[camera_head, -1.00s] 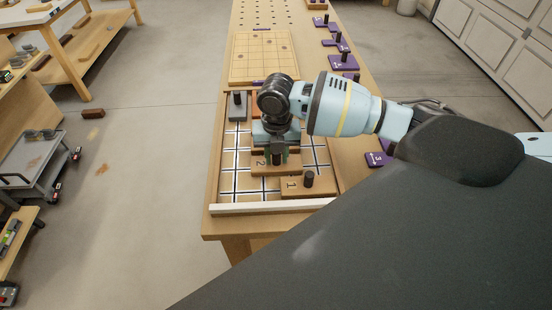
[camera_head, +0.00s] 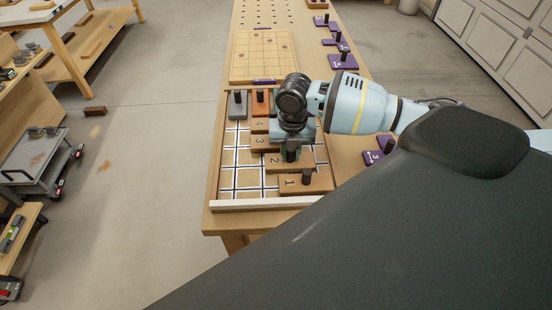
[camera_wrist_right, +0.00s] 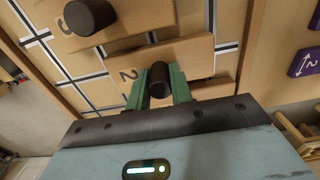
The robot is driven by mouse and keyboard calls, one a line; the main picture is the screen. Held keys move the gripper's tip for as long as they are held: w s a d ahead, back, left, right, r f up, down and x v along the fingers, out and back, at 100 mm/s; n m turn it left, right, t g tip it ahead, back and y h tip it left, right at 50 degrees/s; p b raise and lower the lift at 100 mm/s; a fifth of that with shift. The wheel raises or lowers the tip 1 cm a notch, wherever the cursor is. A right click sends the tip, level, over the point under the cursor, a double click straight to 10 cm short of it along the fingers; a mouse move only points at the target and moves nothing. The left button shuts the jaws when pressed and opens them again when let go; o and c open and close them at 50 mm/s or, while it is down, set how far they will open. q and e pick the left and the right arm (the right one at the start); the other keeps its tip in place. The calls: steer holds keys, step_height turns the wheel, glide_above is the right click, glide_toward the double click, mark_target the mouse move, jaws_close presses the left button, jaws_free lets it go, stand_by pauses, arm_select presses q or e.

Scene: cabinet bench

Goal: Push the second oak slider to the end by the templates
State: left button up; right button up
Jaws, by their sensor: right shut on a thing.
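The second oak slider (camera_head: 273,162), marked 2, lies across the gridded tray with bare grid to its left. Its right part is partly hidden by my gripper in the head view. In the right wrist view the slider (camera_wrist_right: 195,53) shows its number and a dark round knob (camera_wrist_right: 160,80). My right gripper (camera_head: 291,155) is shut on that knob, its green fingers (camera_wrist_right: 160,85) on either side. My left gripper is out of view.
Slider 1 (camera_head: 292,183) lies just in front, slider 3 (camera_head: 259,142) and slider 4 (camera_head: 258,125) behind. A grey block (camera_head: 237,108) and an orange block (camera_head: 260,107) with pegs stand at the tray's back. A pale rail (camera_head: 260,204) closes the front.

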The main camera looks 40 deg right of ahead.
mark_target(303, 159)
steer(key=shift+s+d+p, duration=0.2)
steer(key=shift+s+d, duration=0.3)
steer(key=shift+d, duration=0.25)
steer(key=shift+s+d+p, duration=0.15)
steer(key=shift+s+d, duration=0.3)
steer(key=shift+d, duration=0.3)
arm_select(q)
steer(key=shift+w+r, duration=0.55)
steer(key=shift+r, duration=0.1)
arm_select(e)
steer(key=o, duration=0.8)
steer(key=shift+c, duration=0.2)
steer(key=shift+r+p, duration=1.05)
steer(key=shift+r, duration=1.45)
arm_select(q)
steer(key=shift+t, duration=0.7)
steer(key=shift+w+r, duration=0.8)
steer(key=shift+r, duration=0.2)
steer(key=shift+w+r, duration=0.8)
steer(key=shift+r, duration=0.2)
arm_select(e)
steer(key=shift+r, duration=1.25)
